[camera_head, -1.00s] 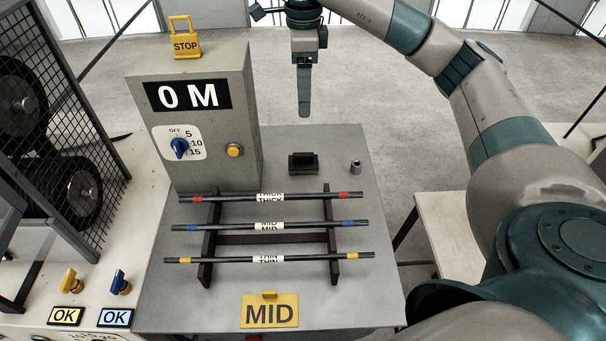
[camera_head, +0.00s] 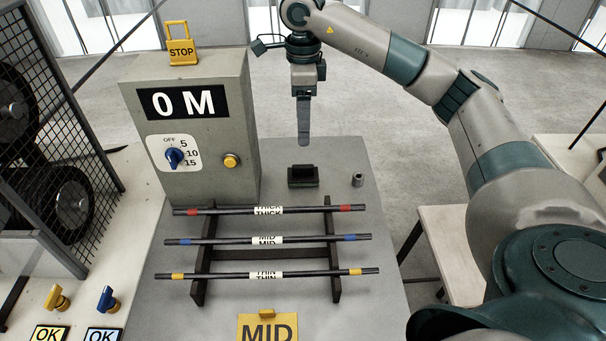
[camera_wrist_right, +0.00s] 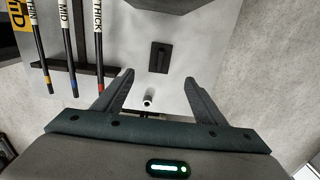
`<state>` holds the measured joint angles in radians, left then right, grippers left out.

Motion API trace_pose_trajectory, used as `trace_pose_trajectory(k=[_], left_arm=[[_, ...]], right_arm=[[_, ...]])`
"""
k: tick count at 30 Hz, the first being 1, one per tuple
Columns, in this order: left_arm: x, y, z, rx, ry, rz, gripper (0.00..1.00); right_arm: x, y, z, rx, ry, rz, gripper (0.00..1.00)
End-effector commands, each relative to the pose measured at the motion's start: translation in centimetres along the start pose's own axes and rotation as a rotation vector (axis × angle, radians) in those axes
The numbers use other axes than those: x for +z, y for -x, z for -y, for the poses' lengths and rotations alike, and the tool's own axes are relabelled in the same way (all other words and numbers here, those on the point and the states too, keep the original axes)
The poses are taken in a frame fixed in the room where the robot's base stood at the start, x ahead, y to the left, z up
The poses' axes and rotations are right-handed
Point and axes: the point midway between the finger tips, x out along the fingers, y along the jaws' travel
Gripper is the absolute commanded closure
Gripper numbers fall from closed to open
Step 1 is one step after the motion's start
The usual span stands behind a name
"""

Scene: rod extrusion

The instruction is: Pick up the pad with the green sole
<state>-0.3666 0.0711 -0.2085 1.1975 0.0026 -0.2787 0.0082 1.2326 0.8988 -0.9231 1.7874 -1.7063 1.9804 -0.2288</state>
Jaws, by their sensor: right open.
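The pad (camera_head: 303,177), a small dark block with a raised grip on a wider base, sits on the grey table behind the rod rack. Its sole faces down, and I cannot make out a green colour. It also shows in the right wrist view (camera_wrist_right: 159,57), ahead of the fingers. My right gripper (camera_head: 304,140) hangs above and behind the pad, pointing down, apart from it. In the right wrist view its two fingers (camera_wrist_right: 158,76) are spread with nothing between their tips. My left gripper is not in view.
A small metal cylinder (camera_head: 358,180) stands right of the pad. A rack (camera_head: 335,255) holds three rods marked THICK, MID and THIN.

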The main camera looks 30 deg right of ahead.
Motion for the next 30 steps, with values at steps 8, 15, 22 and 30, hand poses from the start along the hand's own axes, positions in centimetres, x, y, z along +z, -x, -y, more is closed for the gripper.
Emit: trace_pose_trajectory(k=[8,15,22,30], left_arm=[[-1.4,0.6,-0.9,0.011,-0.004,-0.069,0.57],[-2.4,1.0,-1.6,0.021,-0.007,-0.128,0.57],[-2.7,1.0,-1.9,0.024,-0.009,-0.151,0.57],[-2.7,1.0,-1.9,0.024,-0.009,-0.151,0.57]], right_arm=[[-0.1,-4.9,-0.1,0.004,-0.001,-0.003,0.35],[0.0,-8.7,-0.1,0.003,-0.001,-0.001,0.35],[0.0,-10.0,0.0,0.000,0.000,0.000,0.35],[0.0,-10.1,0.0,0.000,0.000,0.000,0.35]])
